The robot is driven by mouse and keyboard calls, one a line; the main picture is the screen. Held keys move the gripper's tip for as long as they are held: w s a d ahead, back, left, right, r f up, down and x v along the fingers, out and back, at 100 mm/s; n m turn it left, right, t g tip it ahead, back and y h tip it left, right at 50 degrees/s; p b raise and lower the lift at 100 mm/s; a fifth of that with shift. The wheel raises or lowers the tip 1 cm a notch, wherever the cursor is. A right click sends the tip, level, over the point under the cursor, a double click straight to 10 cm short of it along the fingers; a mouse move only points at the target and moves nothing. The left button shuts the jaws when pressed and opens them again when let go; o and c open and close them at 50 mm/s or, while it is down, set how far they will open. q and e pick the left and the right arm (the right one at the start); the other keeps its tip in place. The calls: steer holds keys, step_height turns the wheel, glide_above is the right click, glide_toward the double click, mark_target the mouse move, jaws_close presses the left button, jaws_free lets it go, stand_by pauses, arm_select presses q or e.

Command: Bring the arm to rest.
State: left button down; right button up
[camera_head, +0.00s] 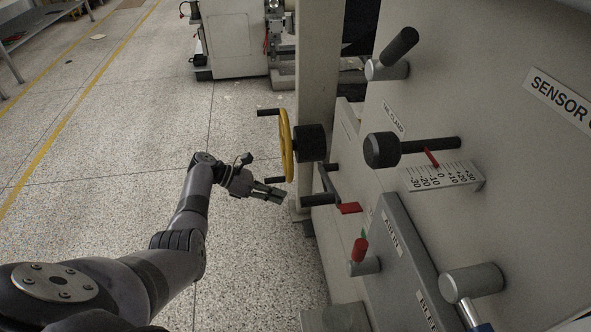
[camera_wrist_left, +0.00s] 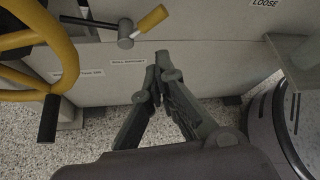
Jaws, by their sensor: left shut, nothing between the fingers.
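My left arm reaches in from the lower left of the head view. My left gripper (camera_head: 283,196) is shut and empty in front of the machine's lower part, just below the yellow handwheel (camera_head: 287,145). In the left wrist view the fingertips of my left gripper (camera_wrist_left: 160,58) meet, with nothing between them. The yellow handwheel (camera_wrist_left: 62,50) shows at the left edge of that view, apart from the fingers. My right gripper is not in view.
The grey machine panel (camera_head: 480,110) with several levers and a scale (camera_head: 440,176) fills the right side. A lever with a yellow grip (camera_wrist_left: 152,18) is ahead of the fingers. Open speckled floor (camera_head: 110,170) lies to the left. Another machine (camera_head: 235,40) stands at the back.

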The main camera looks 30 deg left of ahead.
arm_select(q)
steer(key=shift+f, duration=0.1)
